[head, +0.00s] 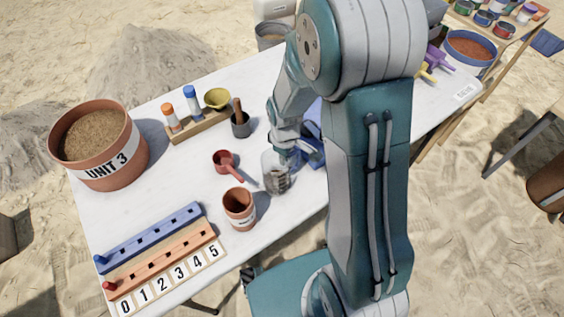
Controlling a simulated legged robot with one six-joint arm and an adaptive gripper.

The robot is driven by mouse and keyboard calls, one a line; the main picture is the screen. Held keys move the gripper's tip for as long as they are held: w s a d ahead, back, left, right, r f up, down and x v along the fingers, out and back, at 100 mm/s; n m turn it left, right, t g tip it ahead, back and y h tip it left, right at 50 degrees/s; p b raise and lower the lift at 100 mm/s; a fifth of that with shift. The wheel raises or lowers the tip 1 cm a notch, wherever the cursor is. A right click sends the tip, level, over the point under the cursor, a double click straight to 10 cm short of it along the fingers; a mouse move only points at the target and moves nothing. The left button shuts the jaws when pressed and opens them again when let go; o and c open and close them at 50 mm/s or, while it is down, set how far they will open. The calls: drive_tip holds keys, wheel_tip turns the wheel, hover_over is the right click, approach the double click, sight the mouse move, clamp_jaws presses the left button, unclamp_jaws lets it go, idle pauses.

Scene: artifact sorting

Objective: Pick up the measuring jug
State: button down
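The measuring jug (276,174) is a clear, greyish container with dark markings on its side. It stands upright on the white table (190,200), near the front edge. My gripper (291,152) is right at the jug, at its upper right side in the picture. Its fingers overlap the jug's rim or handle area in this view. I cannot tell whether they touch the jug or how far apart they are. The jug's right side and any handle are partly hidden by the gripper.
A red scoop (226,163) and a terracotta pot (239,208) are close to the jug. The UNIT 3 bucket (100,155) and number board (170,275) are left. My arm hides the table's middle right.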

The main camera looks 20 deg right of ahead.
drive_tip(key=shift+r, duration=0.4)
drive_tip(key=s+r, duration=0.1)
drive_tip(key=r, duration=0.1)
drive_tip(key=s+r, duration=0.2)
drive_tip(key=r, duration=0.1)
drive_tip(key=s+r, duration=0.1)
drive_tip(key=r, duration=0.2)
drive_tip(key=shift+s, duration=0.3)
drive_tip(key=s+r, duration=0.4)
drive_tip(key=s, duration=0.5)
drive_tip(key=shift+s, duration=0.25)
drive_tip(key=shift+w, duration=0.1)
